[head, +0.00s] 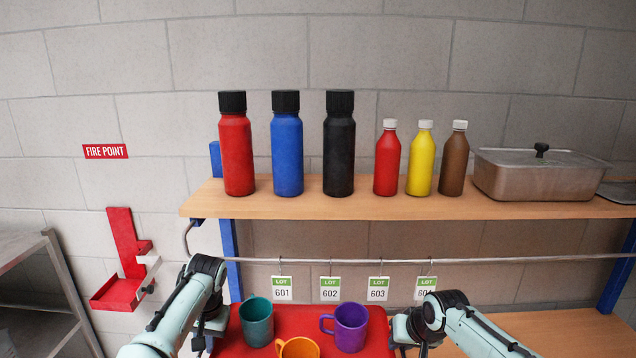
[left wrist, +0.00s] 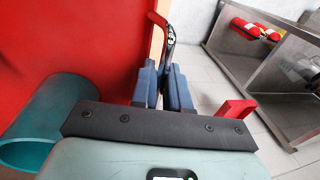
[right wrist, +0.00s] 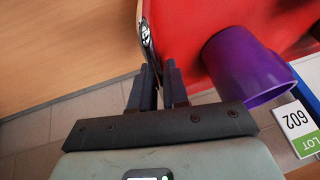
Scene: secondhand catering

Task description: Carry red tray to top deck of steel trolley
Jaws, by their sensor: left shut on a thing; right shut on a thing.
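The red tray (head: 302,318) is low in the head view, in front of the wooden shelving. It carries a teal mug (head: 258,324), a purple mug (head: 351,330) and an orange mug (head: 298,348), all upright. My left gripper (left wrist: 160,82) is shut on the dark handle at the tray's left end. My right gripper (right wrist: 157,84) is shut on the handle at its right end. A steel unit with a flat top (head: 22,246), apparently the trolley, stands at the far left of the head view. Its wheels are out of sight. The tray's near edge is cut off.
A wooden shelf (head: 290,206) holds several bottles and a steel pan (head: 535,176). A rail with lot tags (head: 281,288) runs below it. A wooden surface (head: 540,328) is at lower right. A red wall bracket (head: 122,262) hangs between shelving and steel unit.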

